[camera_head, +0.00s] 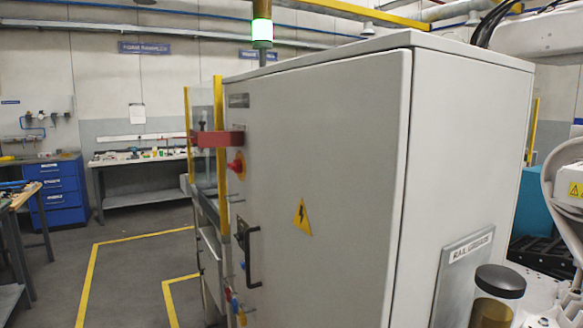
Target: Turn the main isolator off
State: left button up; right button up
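A grey electrical cabinet (330,190) fills the middle of the camera_head view, seen at an angle. A red knob on a yellow backing (237,166) sticks out of its front door near the left edge; it looks like the main isolator. Its turn position is too small and edge-on to tell. A larger red bar (217,139) is just above it; whether it is fixed to the door I cannot tell. Neither of my grippers is in view.
A black door handle (249,255) sticks out lower on the door, with small coloured items (235,302) below it. A yellow-posted guard (219,150) stands close beyond the cabinet. Open floor (140,275) with yellow lines lies left, before a blue drawer unit (57,190) and workbench (145,160).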

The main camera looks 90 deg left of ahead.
aim_at(236, 166)
jog(key=u, duration=2.7)
